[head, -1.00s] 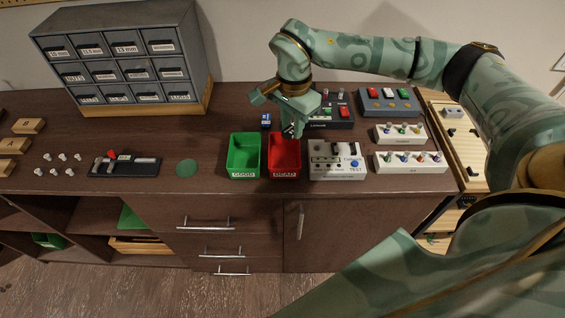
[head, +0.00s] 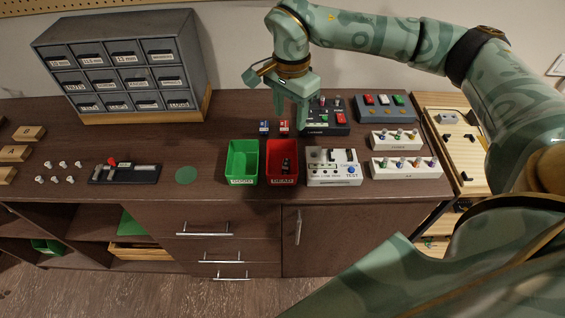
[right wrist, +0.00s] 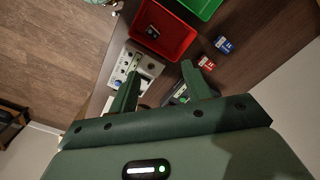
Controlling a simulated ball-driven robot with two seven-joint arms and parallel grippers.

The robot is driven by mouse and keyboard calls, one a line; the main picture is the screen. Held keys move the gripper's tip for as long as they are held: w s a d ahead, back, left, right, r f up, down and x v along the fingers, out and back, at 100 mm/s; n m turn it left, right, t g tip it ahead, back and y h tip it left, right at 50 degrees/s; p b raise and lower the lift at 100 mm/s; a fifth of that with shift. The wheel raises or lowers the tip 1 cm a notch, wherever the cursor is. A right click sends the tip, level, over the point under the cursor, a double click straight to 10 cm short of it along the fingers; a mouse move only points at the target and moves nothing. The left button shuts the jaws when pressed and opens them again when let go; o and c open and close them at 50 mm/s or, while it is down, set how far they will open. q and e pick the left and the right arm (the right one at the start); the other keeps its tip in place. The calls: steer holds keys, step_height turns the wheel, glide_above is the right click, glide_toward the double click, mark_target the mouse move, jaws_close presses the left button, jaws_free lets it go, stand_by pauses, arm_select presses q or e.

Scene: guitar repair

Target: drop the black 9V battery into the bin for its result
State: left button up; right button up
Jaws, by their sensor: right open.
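The black 9V battery (head: 286,165) lies inside the red bin (head: 270,174), whose front label reads DEAD. In the right wrist view the black battery (right wrist: 152,31) also shows inside the red bin (right wrist: 176,43). The green bin (head: 231,174), labelled GOOD, stands just to its left and looks empty. My right gripper (head: 290,117) is open and empty, above the table behind the red bin. Its fingers (right wrist: 160,72) are apart in the right wrist view with nothing between them. My left gripper is out of view.
A blue battery (head: 264,128) and a red battery (head: 284,127) stand behind the bins. A white tester box (head: 334,177) with a TEST button is right of the red bin. Pedals stand back right. A grey drawer cabinet (head: 120,65) stands back left. The table around the green disc (head: 186,175) is clear.

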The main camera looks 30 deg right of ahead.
step_height(320, 180, up, 10)
steer(key=p, duration=0.1)
steer(key=shift+p, duration=0.4)
